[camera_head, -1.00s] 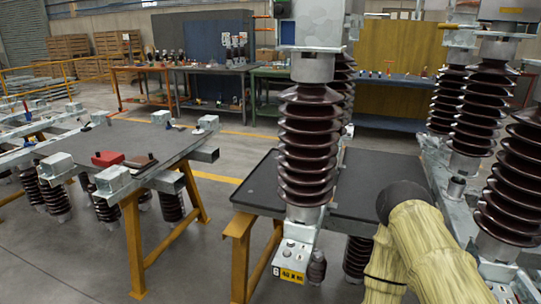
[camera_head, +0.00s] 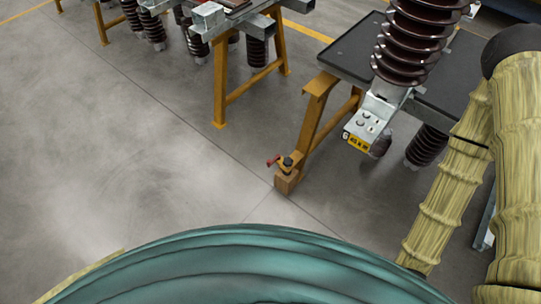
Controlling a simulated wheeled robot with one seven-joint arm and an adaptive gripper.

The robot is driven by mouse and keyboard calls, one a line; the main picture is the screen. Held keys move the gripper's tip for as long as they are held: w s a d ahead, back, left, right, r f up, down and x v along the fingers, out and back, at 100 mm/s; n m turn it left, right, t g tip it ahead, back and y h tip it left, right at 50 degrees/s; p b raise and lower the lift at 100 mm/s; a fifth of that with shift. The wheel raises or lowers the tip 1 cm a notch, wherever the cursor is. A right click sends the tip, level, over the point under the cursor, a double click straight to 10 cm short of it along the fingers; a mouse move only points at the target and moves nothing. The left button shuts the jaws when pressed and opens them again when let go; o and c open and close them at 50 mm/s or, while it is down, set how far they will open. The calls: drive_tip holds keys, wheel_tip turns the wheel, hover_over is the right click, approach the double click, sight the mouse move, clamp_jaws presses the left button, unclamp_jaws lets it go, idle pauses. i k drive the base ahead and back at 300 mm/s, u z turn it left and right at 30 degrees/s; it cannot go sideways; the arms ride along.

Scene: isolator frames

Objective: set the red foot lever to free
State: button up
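The red foot lever (camera_head: 273,161) is a small red handle on a dark round fitting (camera_head: 286,164). The fitting sits on a brown block-like foot (camera_head: 287,181) at the bottom of a yellow stand leg, just beyond the teal rounded shape at the bottom of the view. The lever points to the left; which setting that is I cannot tell. My arm, in a yellowish sleeve, runs down the right side. My gripper is not in view.
A yellow stand (camera_head: 312,118) carries a dark tabletop (camera_head: 352,50) with a ribbed brown insulator (camera_head: 413,45). Another yellow trestle (camera_head: 221,88) stands to the left with more insulators. Grey floor (camera_head: 120,150) is clear on the left.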

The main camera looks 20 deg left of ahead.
sight(269, 163)
drive_tip(key=z, duration=2.05)
drive_tip(key=k, duration=1.2)
drive_tip(key=u, duration=1.95)
drive_tip(key=i, duration=0.5)
drive_tip(key=u, duration=0.05)
